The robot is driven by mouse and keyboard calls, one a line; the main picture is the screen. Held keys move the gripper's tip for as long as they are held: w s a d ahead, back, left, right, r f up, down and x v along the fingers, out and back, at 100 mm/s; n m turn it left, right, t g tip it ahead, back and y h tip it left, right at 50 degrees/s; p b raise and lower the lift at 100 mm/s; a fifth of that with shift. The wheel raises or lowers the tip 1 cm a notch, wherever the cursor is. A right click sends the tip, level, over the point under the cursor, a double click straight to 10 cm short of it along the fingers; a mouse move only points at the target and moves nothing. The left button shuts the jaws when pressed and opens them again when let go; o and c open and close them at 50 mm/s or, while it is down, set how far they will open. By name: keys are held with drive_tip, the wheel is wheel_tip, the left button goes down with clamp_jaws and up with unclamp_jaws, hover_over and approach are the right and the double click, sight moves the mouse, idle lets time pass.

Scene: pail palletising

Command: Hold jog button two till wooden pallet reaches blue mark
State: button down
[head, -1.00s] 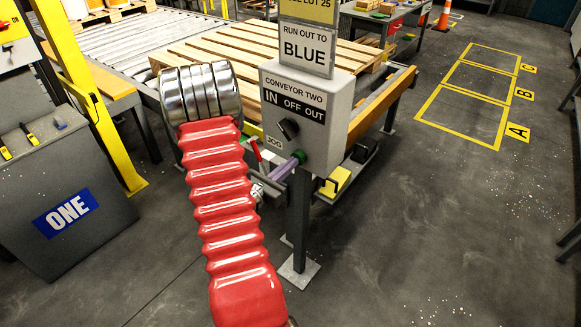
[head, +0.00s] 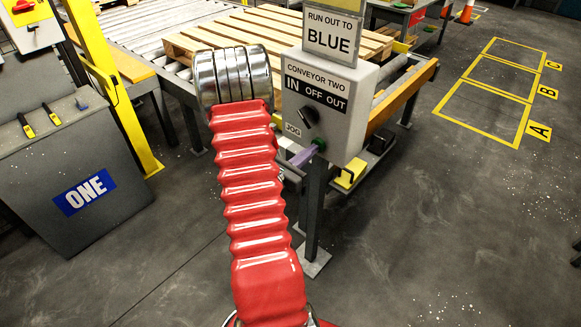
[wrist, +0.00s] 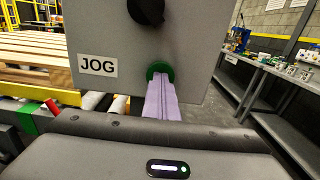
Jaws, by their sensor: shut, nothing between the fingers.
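The conveyor two control box (head: 345,95) stands on a grey post, with a black selector knob (head: 309,117) and a green jog button (head: 321,144). The button also shows beside the JOG label in the wrist view (wrist: 160,70). My gripper (head: 305,156) is shut and empty, its pale purple fingers pointing at the green button. The fingertips (wrist: 160,84) meet or nearly meet the button; I cannot tell whether it is pressed. The wooden pallet (head: 285,28) lies on the roller conveyor (head: 140,27) behind the box, partly hidden by it. I see no blue mark on the conveyor.
A sign reading RUN OUT TO BLUE (head: 331,37) tops the box. A grey cabinet marked ONE (head: 85,192) and a yellow post (head: 105,85) stand at left. Yellow floor bays (head: 487,105) lie at right, with open floor before them. A workbench (wrist: 255,85) shows in the wrist view.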

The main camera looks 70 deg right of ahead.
drive_tip(key=v, duration=1.3)
drive_tip(key=shift+w+a, duration=0.15)
drive_tip(key=shift+a, duration=0.15)
drive_tip(key=shift+f, duration=0.1)
idle(0.7)
